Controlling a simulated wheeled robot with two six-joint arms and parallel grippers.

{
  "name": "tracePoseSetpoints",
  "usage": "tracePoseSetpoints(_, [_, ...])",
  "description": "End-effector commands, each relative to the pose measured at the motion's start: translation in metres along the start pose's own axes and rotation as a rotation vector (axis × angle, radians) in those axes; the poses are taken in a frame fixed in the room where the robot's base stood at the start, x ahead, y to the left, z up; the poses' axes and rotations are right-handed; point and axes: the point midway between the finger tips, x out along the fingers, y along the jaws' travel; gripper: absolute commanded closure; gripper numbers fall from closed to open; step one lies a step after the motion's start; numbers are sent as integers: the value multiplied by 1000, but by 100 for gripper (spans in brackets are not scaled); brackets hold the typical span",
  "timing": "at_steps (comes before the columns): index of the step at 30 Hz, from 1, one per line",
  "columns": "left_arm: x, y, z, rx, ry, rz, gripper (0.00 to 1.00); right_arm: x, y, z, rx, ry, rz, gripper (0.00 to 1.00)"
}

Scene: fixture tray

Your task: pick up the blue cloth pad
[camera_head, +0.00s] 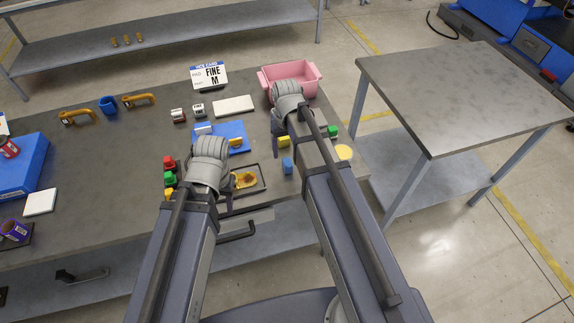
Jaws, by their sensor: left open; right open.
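A flat blue pad (238,129) lies on the grey table between my two grippers, with a white-and-blue block and a yellow piece on or against it. Neither holds anything that I can see.
A pink bin (311,79) stands at the back right, near my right wrist. A white board (233,106), a sign (209,76) and orange-handled tools (138,100) lie behind. Coloured blocks (169,178) sit left of my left gripper. The table's left middle is clear.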

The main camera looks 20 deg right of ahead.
Motion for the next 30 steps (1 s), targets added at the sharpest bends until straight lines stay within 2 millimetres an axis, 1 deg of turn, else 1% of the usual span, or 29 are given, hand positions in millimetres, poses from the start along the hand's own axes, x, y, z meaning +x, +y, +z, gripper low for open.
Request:
tracePoseSetpoints(1, [10, 1, -1, 0, 0, 0, 50, 10, 0, 0, 0, 0, 0, 28])
tracePoseSetpoints(3, [16, 2, -1, -1, 0, 0, 50, 16, 0, 0, 0, 0, 0, 28])
tracePoseSetpoints(10, [17, 2, -1, -1, 0, 0, 50, 18, 0, 0, 0, 0, 0, 28])
tracePoseSetpoints(14, [25, 2, -2, -1, 0, 0, 50, 25, 0, 0, 0, 0, 0, 28])
tracePoseSetpoints(24, [65, 6, -4, -1, 0, 0, 50, 65, 2, -1, 0, 0, 0, 28])
tracePoseSetpoints(27, [70, 7, -4, -1, 0, 0, 50, 70, 2, -1, 0, 0, 0, 28])
tracePoseSetpoints(30, [69, 6, -4, -1, 0, 0, 50, 69, 2, -1, -1, 0, 0, 28])
